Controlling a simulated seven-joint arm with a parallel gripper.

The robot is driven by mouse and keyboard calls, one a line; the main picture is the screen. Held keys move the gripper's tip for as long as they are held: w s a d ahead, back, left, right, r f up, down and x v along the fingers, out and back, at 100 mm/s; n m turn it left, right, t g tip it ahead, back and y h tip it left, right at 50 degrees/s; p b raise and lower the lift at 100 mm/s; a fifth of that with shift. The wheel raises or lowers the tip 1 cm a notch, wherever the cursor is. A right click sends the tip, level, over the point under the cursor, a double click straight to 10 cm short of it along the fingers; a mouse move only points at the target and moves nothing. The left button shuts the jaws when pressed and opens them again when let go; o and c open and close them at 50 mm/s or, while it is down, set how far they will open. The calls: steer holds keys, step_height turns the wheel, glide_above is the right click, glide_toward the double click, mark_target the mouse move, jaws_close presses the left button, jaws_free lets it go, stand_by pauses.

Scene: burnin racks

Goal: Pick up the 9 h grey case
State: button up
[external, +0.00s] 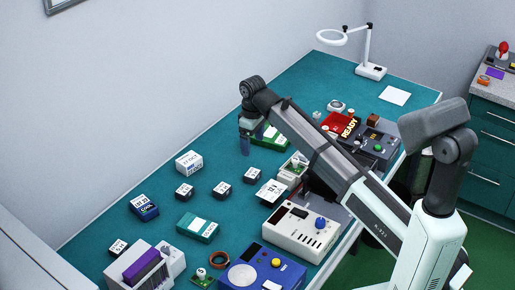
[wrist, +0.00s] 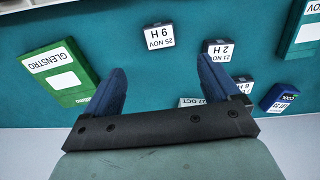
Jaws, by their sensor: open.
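The 9 h grey case (wrist: 159,37) is a small dark block with a white label reading "25 NOV 9 H", upside down in the wrist view. It lies on the teal bench, beyond my fingertips and between their lines. In the external view it appears to be the dark labelled case (external: 250,175), just below my gripper (external: 245,148). In the wrist view my gripper (wrist: 163,70) is open, its two blue fingers apart with nothing between them. A similar 2 H case (wrist: 217,48) lies to the right, near the right fingertip.
A green GLENSTRO box (wrist: 62,72) lies left of my fingers. A white box (external: 188,162), a blue COOL box (external: 145,207) and another green box (external: 198,228) share the bench. A beige device (external: 300,232) stands at its front edge. Bare bench surrounds the 9 h case.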

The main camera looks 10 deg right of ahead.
glide_above(252, 173)
steer(key=f, duration=0.7)
steer(key=shift+s+a, duration=0.1)
steer(key=shift+s, duration=0.2)
steer(key=shift+w+d+f, duration=0.1)
steer(key=shift+w+f, duration=0.05)
steer(key=shift+f, duration=1.55)
steer(key=shift+w+d+f, duration=0.1)
steer(key=shift+w+f, duration=0.05)
steer(key=shift+f, duration=1.5)
steer(key=c, duration=1.2)
steer(key=shift+r, duration=0.1)
